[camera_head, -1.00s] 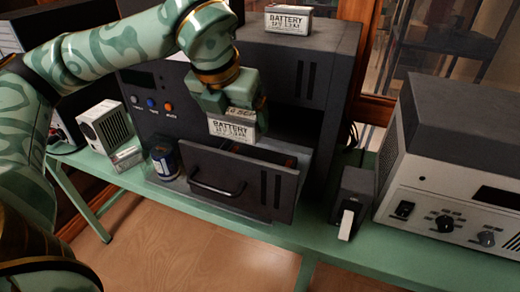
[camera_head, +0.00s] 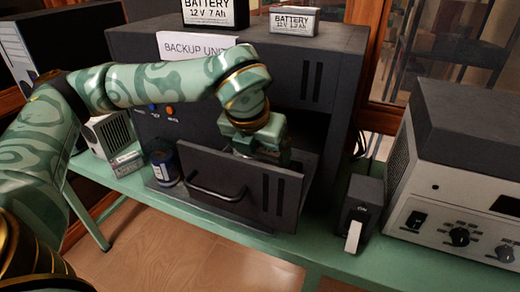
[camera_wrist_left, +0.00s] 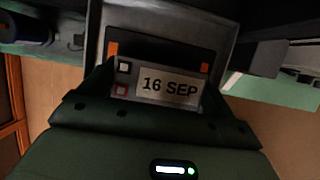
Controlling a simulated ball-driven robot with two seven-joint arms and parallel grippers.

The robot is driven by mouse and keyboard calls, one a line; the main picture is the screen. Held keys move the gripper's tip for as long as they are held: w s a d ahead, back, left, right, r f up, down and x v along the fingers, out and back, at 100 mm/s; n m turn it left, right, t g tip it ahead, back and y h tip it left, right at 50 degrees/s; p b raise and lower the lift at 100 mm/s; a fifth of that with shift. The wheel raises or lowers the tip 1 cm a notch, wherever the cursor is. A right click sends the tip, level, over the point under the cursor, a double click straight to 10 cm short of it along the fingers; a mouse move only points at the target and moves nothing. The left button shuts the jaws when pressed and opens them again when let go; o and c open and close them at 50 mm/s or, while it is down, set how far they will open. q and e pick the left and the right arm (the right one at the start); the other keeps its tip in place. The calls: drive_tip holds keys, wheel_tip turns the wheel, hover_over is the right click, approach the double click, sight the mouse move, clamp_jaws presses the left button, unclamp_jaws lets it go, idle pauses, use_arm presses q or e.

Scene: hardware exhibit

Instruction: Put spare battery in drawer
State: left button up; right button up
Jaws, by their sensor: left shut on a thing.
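The drawer (camera_head: 225,190) of the dark backup unit (camera_head: 300,75) is pulled open, its black handle facing me. My left gripper (camera_head: 262,155) is lowered into the drawer opening, behind the front panel. It is shut on the spare battery, which the panel and gripper hide in the head view. In the left wrist view the battery (camera_wrist_left: 168,88) shows between the fingers, with a "16 SEP" label and drawer walls around it. I cannot tell whether it touches the drawer floor. My right gripper is not in view.
Two other batteries, a larger one (camera_head: 215,12) and a smaller one (camera_head: 294,21), stand on the unit. A blue can (camera_head: 163,168) stands left of the drawer. A small black device (camera_head: 360,212) and a grey instrument (camera_head: 455,170) stand to the right on the green bench (camera_head: 290,262).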

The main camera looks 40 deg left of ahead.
use_arm(q)
drive_tip(key=o, duration=1.3)
drive_tip(key=shift+s+r, duration=0.1)
drive_tip(key=shift+r, duration=0.35)
drive_tip(key=p+v, duration=0.4)
drive_tip(key=v, duration=0.7)
drive_tip(key=shift+s+d+r, duration=0.1)
drive_tip(key=shift+s, duration=0.1)
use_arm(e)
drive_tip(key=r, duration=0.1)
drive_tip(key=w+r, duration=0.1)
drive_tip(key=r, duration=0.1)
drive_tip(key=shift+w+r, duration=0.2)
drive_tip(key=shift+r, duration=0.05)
